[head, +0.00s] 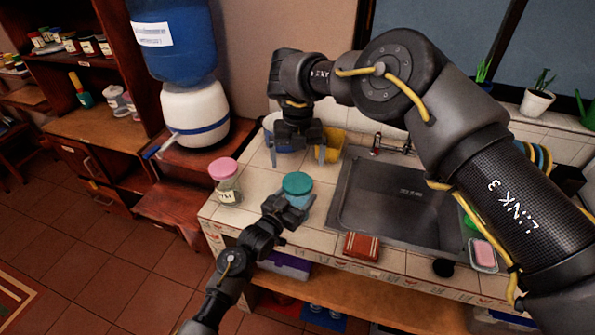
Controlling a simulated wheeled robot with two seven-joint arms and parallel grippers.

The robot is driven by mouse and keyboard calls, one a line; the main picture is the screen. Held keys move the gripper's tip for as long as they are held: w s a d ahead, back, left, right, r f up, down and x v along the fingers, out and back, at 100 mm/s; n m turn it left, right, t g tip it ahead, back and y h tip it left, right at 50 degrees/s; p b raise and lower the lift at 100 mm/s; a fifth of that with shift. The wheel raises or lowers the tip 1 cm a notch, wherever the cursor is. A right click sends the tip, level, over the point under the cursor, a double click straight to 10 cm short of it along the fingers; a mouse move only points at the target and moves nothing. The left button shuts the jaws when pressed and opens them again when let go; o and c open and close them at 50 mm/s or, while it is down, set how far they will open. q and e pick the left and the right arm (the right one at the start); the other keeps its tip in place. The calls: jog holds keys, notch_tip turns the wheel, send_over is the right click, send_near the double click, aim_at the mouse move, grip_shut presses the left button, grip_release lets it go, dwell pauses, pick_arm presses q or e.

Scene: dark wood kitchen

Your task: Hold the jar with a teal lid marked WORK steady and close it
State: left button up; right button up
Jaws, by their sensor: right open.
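A jar with a teal lid (297,183) stands near the front edge of the tiled counter, left of the sink. The lid sits on top of the jar; whether it is tight cannot be told. Its label is not visible. My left gripper (287,208) is at the near side of this jar and covers much of its body; whether its fingers are closed on the glass is not clear. My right gripper (297,156) is open and empty, pointing down, beyond the teal lid in the picture and apart from it.
A jar with a pink lid (224,171) stands to the left. A blue-and-white container (271,124) and a yellow container (331,140) are behind my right gripper. The sink (395,205) is to the right.

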jog(key=shift+r, duration=2.35)
pick_arm(q)
jog(key=o, duration=2)
jog(key=shift+c, duration=0.2)
jog(key=b+v, duration=0.2)
jog(key=v, duration=0.8)
jog(key=shift+f, duration=0.1)
jog(key=shift+s+a, duration=0.2)
jog(key=shift+s, duration=0.15)
pick_arm(e)
notch_tip(320, 180, down, 2)
jog(key=shift+f, duration=0.25)
jog(key=shift+s, duration=0.1)
